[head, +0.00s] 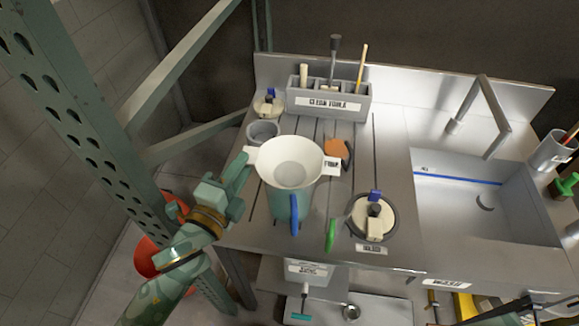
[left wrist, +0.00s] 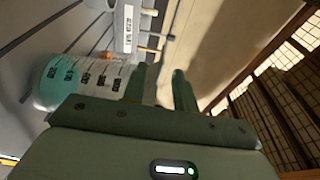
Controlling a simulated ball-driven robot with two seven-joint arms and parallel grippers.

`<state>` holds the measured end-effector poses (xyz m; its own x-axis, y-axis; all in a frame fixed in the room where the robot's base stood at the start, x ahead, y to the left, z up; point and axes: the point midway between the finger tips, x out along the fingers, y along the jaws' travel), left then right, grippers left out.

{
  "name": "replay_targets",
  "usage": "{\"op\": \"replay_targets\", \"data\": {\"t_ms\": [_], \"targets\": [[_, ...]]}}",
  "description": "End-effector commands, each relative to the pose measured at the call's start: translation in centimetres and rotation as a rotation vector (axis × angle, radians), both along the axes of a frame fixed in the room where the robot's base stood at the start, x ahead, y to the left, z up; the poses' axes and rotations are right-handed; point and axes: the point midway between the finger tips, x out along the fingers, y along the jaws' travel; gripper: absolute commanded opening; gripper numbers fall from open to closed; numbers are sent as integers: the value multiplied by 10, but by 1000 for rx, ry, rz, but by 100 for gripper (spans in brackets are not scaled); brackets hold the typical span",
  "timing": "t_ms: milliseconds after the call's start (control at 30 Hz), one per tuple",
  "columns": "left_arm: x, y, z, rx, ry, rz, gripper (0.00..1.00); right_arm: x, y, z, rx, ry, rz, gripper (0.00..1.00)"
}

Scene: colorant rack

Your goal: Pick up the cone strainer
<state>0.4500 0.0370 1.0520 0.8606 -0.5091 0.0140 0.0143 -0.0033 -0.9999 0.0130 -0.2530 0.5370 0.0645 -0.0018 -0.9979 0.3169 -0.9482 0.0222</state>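The cone strainer (head: 290,160) is a white cone with a wide rim and a small printed tab on its right. It sits in the mouth of a jug (head: 281,207) with teal contents and a blue handle. My left gripper (head: 243,167) is at the left edge of the strainer's rim. In the left wrist view its two fingers (left wrist: 160,88) stand apart with a gap between them. I cannot tell whether they touch the rim. The jug with its printed scale (left wrist: 85,80) shows left of the fingers there.
A grey tool holder (head: 328,105) stands at the back of the slatted bench. A grey cup (head: 263,132) is behind the strainer, and a lidded round container (head: 373,217) is to its right. The sink (head: 470,190) lies farther right. A green rack post (head: 90,130) stands at left.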

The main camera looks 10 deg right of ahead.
Motion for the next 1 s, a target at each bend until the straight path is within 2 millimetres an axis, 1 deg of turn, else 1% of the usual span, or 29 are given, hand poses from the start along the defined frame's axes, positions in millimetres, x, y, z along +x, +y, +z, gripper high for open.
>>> {"op": "replay_targets", "data": {"t_ms": [67,200,300,467,500,567,600,1000], "targets": [[11,-11,0,-2,-1,0,29,0,0,-3,0,1,0,36],[26,-20,0,-1,0,0,29,0,-1,-5,-1,2,0,36],[29,-22,0,0,0,0,29,1,-1,-5,-1,1,0,36],[28,-21,0,0,0,-1,29,1,-1,-5,-1,0,1,36],[28,-21,0,0,0,-1,18,1,-1,-5,-1,0,1,36],[28,-21,0,0,0,-1,1,1,-1,-5,-1,0,1,36],[28,-21,0,0,0,0,0,1,-1,-5,-1,0,1,36],[28,-21,1,0,0,-1,0,1,0,-5,0,0,2,36]]}}
